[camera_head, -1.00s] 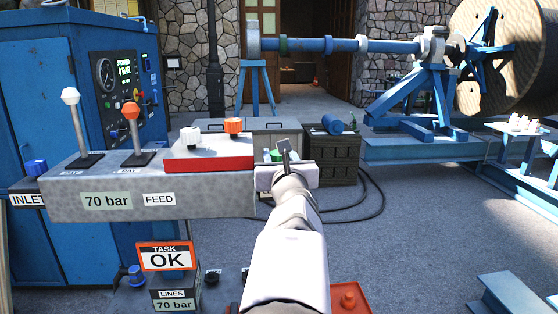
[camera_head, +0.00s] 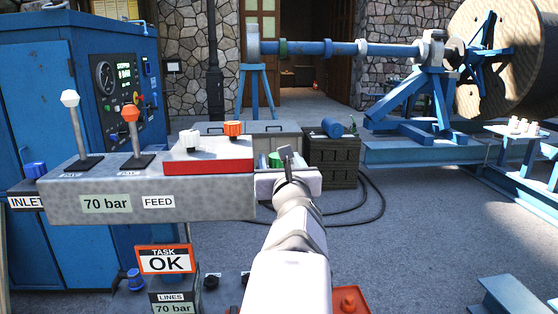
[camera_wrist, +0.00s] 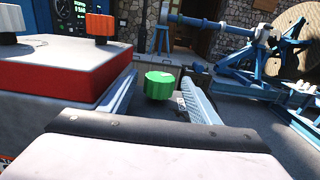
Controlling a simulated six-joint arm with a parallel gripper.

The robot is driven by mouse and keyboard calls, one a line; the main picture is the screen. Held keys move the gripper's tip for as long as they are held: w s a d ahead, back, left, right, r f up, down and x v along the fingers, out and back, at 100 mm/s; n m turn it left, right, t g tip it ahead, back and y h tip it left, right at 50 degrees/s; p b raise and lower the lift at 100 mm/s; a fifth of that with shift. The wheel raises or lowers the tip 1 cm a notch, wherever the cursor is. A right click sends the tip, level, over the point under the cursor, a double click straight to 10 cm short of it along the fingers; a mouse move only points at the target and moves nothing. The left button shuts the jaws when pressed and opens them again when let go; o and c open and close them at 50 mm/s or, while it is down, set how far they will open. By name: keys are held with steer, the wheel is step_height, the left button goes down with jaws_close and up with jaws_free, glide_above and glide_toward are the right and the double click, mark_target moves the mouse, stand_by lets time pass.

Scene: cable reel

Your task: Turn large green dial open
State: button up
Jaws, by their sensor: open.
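The large green dial (camera_wrist: 160,86) shows in the wrist view just beyond my gripper, between its two fingers. In the head view only a part of the green dial (camera_head: 275,159) shows, at the right end of the grey FEED console and partly behind my gripper. My gripper (camera_wrist: 158,100) is open, with one finger to the left of the dial and one to the right. I cannot tell whether either finger touches it. In the head view my gripper (camera_head: 286,166) points away from the camera, at the console's right end.
The red block (camera_head: 208,166) on the grey console (camera_head: 225,205) carries a white and an orange knob, close left of my gripper. Two levers, white-topped (camera_head: 70,98) and orange-topped (camera_head: 130,113), stand further left. A dark crate (camera_head: 332,160) stands behind.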

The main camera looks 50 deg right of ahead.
mark_target(282, 165)
steer(key=v, duration=0.3)
steer(key=shift+s+a+r+p, duration=0.15)
steer(key=shift+r+p, duration=0.1)
steer(key=shift+p, duration=0.15)
steer(key=shift+s+a+f+p, duration=0.2)
steer(key=shift+s+a+p, duration=0.2)
steer(key=shift+s+a, duration=0.1)
steer(key=shift+c, duration=0.7)
